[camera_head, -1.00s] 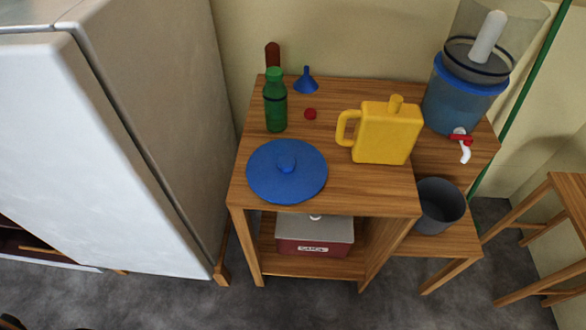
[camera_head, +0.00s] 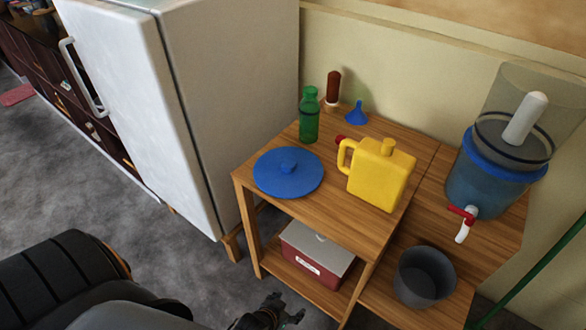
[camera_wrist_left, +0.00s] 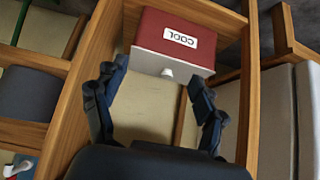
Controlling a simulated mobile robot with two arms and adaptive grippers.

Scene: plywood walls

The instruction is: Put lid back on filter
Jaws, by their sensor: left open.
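The water filter (camera_head: 495,160) stands at the right on the lower side table. It has a blue lower tank, a clear upper part without a cover, a white candle inside and a red and white tap. My left gripper (camera_head: 290,315) is at the bottom edge of the head view, low in front of the table and below the lid. In the left wrist view its fingers (camera_wrist_left: 155,105) are spread and empty, facing the shelf. My right gripper is not in view.
A yellow jug (camera_head: 378,178) stands right of the lid. A green bottle (camera_head: 309,118), a brown bottle (camera_head: 333,88) and a blue funnel (camera_head: 356,112) stand behind. A red box (camera_head: 314,252) sits on the shelf, a grey bucket (camera_head: 424,275) below the tap. The fridge (camera_head: 180,100) stands left.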

